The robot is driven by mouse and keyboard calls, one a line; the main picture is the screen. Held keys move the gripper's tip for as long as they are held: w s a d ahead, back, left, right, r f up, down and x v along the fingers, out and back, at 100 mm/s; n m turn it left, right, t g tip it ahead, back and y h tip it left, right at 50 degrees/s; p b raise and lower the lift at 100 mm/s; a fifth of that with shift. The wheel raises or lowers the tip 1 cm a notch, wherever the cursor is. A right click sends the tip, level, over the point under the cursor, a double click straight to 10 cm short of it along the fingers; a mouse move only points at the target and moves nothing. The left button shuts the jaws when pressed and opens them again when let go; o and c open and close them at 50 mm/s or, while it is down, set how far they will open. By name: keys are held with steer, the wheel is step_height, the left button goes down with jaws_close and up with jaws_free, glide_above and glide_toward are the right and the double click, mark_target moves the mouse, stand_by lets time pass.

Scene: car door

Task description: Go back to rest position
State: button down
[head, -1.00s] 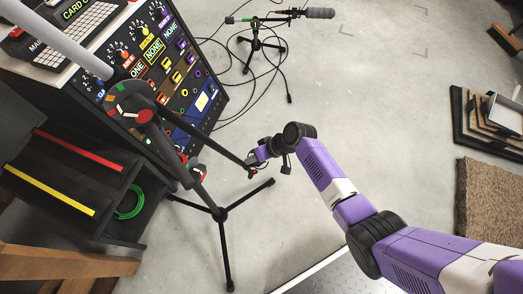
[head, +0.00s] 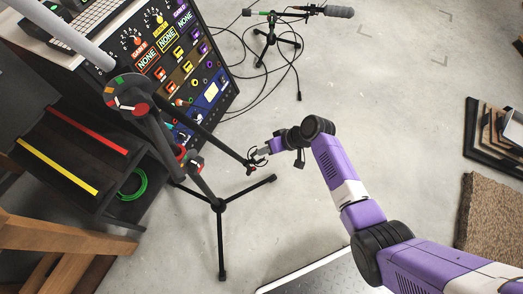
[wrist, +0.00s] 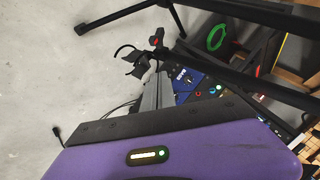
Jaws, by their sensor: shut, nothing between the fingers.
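My gripper (head: 258,156) is at the end of my purple arm, near the middle of the head view. It is shut and empty. It is close to the clip-like end of a dark boom on a black tripod stand (head: 219,232); I cannot tell whether they touch. In the wrist view my gripper (wrist: 150,72) points toward a dark clip (wrist: 133,60), and its fingertips are small and partly hard to make out. A control panel (head: 180,65) with knobs and coloured labels stands behind the stand.
A second tripod with a microphone (head: 339,12) and loose cables stands at the top. Black shelves with a green cable coil (head: 133,184) are at left. A brown mat (head: 490,215) and stacked frames (head: 490,130) lie at right. Grey floor (head: 390,130) between is clear.

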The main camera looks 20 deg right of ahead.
steer(key=p+v, duration=0.2)
steer(key=v, duration=0.5)
steer(key=shift+d+r, duration=0.25)
steer(key=shift+r, duration=0.05)
steer(key=shift+s, duration=0.1)
steer(key=w+d+r+m+t+h+p, duration=0.1)
steer(key=w+d+r+m+t+h, duration=0.45)
steer(key=r, duration=0.45)
steer(key=s+a+r+n+t+p, duration=0.2)
steer(key=s+a+r+p, duration=0.1)
steer(key=s+r, duration=1.1)
steer(key=s+a+r+n+t+p, duration=0.3)
steer(key=s+r+p, duration=0.3)
steer(key=s+r, duration=0.9)
steer(key=s, duration=0.7)
steer(key=shift+r+h, duration=0.25)
steer(key=shift+h, duration=0.1)
